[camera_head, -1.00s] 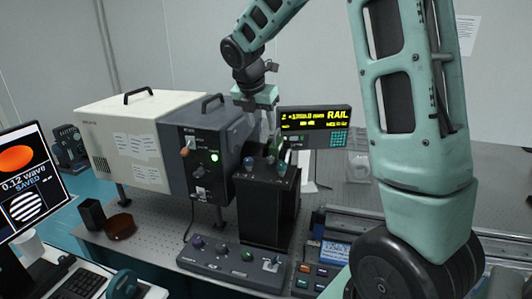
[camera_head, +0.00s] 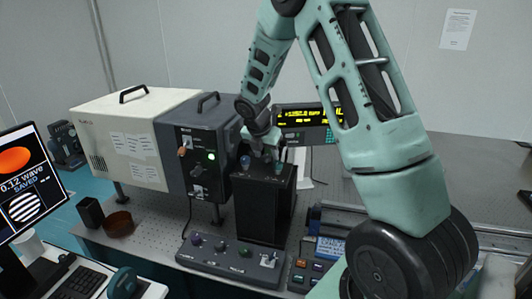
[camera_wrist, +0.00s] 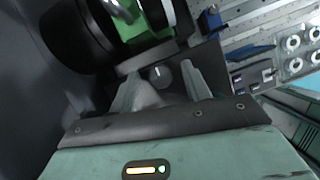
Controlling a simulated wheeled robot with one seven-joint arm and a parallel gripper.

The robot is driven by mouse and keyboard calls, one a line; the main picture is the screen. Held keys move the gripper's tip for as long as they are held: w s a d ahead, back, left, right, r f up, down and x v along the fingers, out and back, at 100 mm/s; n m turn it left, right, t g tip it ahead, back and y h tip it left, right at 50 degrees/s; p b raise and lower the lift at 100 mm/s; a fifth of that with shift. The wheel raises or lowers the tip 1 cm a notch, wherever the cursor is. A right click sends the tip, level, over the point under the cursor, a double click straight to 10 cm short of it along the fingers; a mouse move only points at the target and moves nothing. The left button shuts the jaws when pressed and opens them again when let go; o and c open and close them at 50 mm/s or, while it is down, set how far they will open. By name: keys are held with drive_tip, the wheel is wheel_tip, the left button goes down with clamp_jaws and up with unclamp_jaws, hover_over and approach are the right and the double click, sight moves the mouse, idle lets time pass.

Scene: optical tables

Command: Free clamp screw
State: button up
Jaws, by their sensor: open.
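My gripper (camera_head: 266,150) is over the top of the black box (camera_head: 262,210) in the head view, pointing down. In the wrist view my gripper (camera_wrist: 163,78) has its two fingers apart with nothing clasped between them. My gripper hides part of that top.
A grey unit with a green light (camera_head: 211,156) and a white housing (camera_head: 135,130) stand left of the box. A control panel (camera_head: 230,262) lies in front. The lit RAIL display (camera_head: 305,117) is behind my arm. Bare tabletop (camera_head: 470,190) shows at right.

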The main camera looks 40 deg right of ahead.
drive_tip(key=c, duration=1)
